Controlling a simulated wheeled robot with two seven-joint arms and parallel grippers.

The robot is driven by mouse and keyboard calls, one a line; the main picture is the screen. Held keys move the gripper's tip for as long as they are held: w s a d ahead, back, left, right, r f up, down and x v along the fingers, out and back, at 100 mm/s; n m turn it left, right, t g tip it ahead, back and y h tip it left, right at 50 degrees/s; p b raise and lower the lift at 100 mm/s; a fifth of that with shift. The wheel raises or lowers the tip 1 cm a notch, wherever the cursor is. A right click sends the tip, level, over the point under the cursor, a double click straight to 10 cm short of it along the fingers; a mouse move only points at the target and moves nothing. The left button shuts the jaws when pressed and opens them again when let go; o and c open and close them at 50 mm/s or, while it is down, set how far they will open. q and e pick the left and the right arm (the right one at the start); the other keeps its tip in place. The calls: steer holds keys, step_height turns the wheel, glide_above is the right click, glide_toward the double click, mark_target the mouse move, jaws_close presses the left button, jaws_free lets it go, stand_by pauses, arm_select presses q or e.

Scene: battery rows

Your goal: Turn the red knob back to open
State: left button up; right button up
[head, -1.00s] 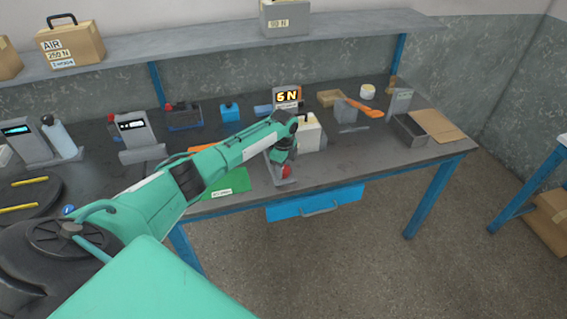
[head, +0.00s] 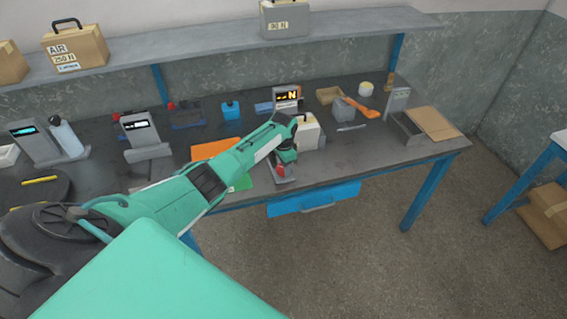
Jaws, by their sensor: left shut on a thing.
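The red knob (head: 281,171) shows as a small red patch near the front edge of the workbench, on a grey base (head: 284,181). My left gripper (head: 284,163) reaches down over it from the left and is shut on it. The fingers and most of the knob are hidden by my wrist, so the knob's angle cannot be told. A grey device with an orange-lit display (head: 288,96) stands behind, with a white block (head: 309,131) at its right. My right gripper is not in view.
A blue drawer (head: 315,199) hangs below the bench edge. A grey open box (head: 408,128) and cardboard (head: 433,122) lie at right. The shelf (head: 215,52) runs along the back.

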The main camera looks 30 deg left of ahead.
arm_select(q)
steer(key=n, duration=0.2)
steer(key=n+p, duration=0.1)
steer(key=shift+r+n, duration=0.2)
steer(key=shift+n, duration=0.2)
steer(key=n+p, duration=0.2)
steer(key=n, duration=0.1)
steer(key=shift+n, duration=0.3)
steer(key=n+p, duration=0.1)
steer(key=n, duration=0.2)
steer(key=shift+n, duration=0.3)
steer(key=n+p, duration=0.1)
steer(key=n, duration=0.2)
steer(key=shift+a+n, duration=0.1)
steer(key=shift+n, duration=0.2)
steer(key=n+p, duration=0.1)
steer(key=n, duration=0.5)
steer(key=shift+f, duration=0.1)
steer(key=n, duration=0.6)
steer(key=shift+a+p, duration=0.1)
steer(key=shift+p, duration=0.2)
steer(key=shift+n, duration=0.4)
steer(key=o, duration=1)
steer(key=shift+s, duration=0.1)
